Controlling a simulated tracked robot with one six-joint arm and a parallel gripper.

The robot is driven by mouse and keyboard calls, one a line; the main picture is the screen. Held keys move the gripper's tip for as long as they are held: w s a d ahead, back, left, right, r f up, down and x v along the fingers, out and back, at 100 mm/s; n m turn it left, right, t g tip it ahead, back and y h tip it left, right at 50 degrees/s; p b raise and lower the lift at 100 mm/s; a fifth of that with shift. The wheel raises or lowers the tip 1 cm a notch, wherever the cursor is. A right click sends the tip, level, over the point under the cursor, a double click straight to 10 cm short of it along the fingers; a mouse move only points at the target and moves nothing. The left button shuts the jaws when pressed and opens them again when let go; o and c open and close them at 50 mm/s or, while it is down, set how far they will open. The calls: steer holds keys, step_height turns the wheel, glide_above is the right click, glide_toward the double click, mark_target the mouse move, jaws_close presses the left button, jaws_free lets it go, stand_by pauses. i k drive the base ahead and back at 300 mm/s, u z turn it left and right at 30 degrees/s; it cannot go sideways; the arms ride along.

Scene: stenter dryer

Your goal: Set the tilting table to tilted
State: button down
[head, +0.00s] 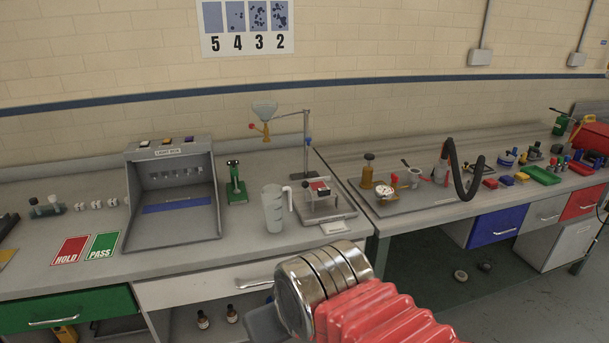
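What looks like the tilting table (318,203) is a small platform on the grey bench, below a glass funnel (265,111) held on a stand (306,145). A small red and dark piece shows on top of it. The platform looks roughly level, but it is too small to be sure of its angle. My arm, with red bellows and a metal joint, reaches in from the bottom right, in front of the bench and short of the platform. My gripper's fingers do not show.
A clear measuring jug (273,209) stands just left of the platform. Further left are a green gauge (236,182) and a light box (172,195). A second bench on the right carries a tray (400,198) with a dial gauge and a black hose (463,172).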

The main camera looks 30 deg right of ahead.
mark_target(306, 184)
steer(key=i, duration=0.85)
steer(key=u, duration=0.1)
